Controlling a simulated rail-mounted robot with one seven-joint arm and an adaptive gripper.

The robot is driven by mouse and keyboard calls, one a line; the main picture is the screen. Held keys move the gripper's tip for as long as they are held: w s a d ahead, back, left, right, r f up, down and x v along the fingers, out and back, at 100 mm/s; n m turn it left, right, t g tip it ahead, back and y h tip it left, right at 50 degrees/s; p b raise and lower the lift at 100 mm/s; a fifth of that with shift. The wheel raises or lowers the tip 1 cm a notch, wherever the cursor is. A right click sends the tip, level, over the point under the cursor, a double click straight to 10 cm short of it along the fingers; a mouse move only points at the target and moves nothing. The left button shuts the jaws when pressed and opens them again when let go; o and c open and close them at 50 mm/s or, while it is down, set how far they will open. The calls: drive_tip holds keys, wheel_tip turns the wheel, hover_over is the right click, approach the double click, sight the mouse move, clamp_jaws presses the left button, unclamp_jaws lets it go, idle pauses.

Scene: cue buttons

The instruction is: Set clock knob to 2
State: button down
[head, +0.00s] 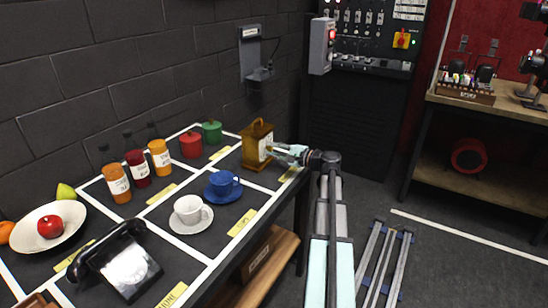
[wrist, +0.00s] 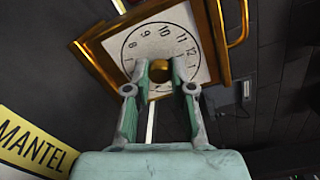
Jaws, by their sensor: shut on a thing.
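The clock (head: 257,133) is a brass-coloured mantel clock with a handle on top, standing at the far end of the table. In the wrist view its white dial (wrist: 150,42) shows numerals from about 7 or 8 round past 12, tilted in the picture. The round gold clock knob (wrist: 181,69) is at the dial's middle. My gripper (wrist: 167,74) has its two fingers on either side of the knob and is shut on it. In the head view my gripper (head: 277,152) reaches the clock's face from the right. The lower numerals and any pointer on the knob are hidden.
The table (head: 217,240) also carries a blue cup (head: 222,184), a white cup (head: 188,209), a black telephone (head: 100,248), a fruit bowl (head: 72,235), several bottles, a red pot (head: 191,145) and a green pot (head: 212,132). A yellow MANTEL label (wrist: 34,142) lies before the clock.

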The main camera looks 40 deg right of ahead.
drive_tip(key=shift+n+b, duration=0.5)
drive_tip(key=shift+n, duration=0.1)
drive_tip(key=c, duration=1)
unclamp_jaws()
drive_tip(key=shift+a, duration=0.1)
drive_tip(key=v, duration=1.2)
drive_tip(key=shift+r, duration=0.1)
